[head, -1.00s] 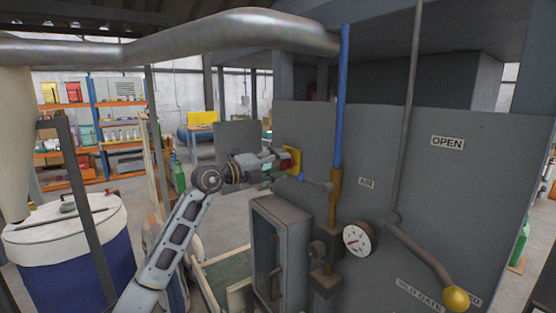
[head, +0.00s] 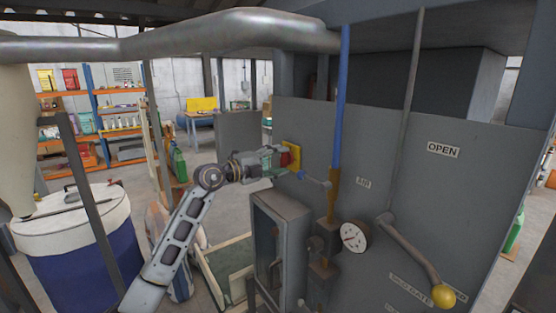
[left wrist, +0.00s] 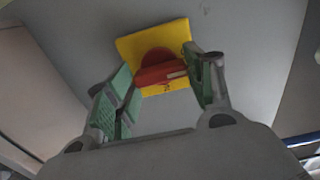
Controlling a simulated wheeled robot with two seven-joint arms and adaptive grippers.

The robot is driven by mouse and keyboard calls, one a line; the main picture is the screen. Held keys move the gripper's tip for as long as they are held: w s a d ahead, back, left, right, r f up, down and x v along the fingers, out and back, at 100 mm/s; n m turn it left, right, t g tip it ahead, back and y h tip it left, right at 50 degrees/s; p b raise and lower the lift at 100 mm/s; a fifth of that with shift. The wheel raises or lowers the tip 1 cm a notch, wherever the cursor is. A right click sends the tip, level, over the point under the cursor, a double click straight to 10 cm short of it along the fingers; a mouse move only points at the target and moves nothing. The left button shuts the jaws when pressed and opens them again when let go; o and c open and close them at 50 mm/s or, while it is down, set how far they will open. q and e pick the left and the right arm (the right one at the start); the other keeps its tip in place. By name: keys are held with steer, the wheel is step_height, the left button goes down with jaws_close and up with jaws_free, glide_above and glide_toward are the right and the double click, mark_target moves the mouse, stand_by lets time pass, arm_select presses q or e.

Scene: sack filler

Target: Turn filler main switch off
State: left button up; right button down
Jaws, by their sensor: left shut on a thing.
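The filler main switch is a red rotary handle (left wrist: 160,68) on a square yellow plate (left wrist: 148,38), fixed to the grey panel. In the head view the yellow plate (head: 294,153) is at the panel's left edge, with the red handle (head: 286,158) partly behind my gripper. My left gripper (head: 279,159) reaches it from the left. In the left wrist view, its green-padded fingers (left wrist: 163,76) are on either side of the red handle and shut on it. The handle's bar lies nearly level in that view, tilted slightly. My right gripper is out of view.
A blue air pipe (head: 341,110) and its valve stand close right of the switch. A gauge (head: 354,236) and a yellow-knobbed lever (head: 443,295) are lower right. A grey cabinet (head: 283,235) juts out below. A blue drum (head: 88,255) stands at left.

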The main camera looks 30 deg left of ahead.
arm_select(q)
steer(key=o, duration=1)
steer(key=shift+a, duration=0.1)
steer(key=v, duration=1.2)
steer(key=shift+f, duration=0.1)
stand_by(0.5)
